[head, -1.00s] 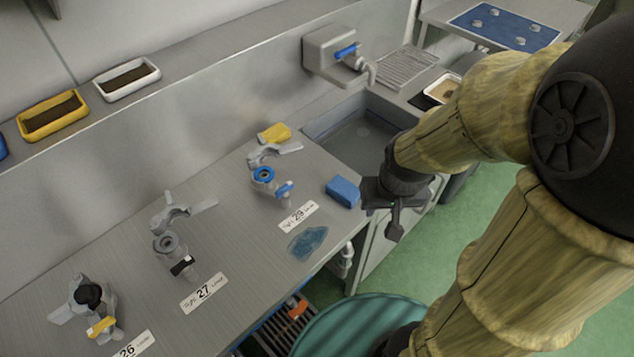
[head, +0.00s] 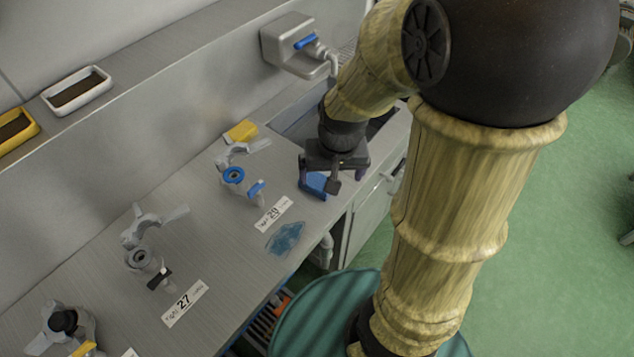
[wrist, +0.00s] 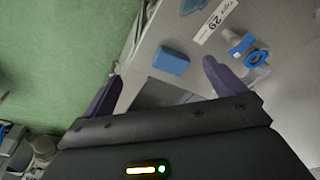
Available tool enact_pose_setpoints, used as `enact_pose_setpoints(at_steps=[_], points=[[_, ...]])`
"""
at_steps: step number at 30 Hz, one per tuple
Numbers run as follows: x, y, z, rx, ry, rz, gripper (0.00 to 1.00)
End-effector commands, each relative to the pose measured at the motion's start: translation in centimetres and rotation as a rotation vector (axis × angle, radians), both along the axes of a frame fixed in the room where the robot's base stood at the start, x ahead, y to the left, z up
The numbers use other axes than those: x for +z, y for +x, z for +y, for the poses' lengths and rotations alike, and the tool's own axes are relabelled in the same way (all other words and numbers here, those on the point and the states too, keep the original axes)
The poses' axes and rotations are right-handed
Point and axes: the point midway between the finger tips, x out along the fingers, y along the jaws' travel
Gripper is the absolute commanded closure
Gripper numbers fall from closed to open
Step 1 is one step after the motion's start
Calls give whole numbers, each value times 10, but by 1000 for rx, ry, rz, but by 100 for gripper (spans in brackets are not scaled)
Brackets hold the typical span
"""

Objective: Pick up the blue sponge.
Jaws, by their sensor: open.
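The blue sponge (head: 314,184) lies on the steel counter (head: 205,262) close to its front edge, right of the label marked 29. My gripper (head: 333,184) is above it in the head view and hides part of it. In the wrist view the sponge (wrist: 171,60) shows whole, beyond the fingertips and between the lines of the two spread fingers. My gripper (wrist: 160,72) is open, with nothing between its fingers.
A blue-handled valve (head: 236,177) stands left of the sponge, with a yellow sponge-like block (head: 241,131) behind it. Green floor is open on the right.

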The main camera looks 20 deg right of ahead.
Motion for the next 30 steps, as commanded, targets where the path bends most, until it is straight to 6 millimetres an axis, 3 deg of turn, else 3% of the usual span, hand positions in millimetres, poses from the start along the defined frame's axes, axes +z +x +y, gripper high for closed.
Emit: enact_pose_setpoints(at_steps=[6, 12, 25, 30], points=[[4, 67, -3, -370, 50, 107, 0], [3, 107, -3, -622, 55, 169, 0], [1, 112, -3, -668, 56, 179, 0], [-17, 111, -4, -669, 55, 183, 0]])
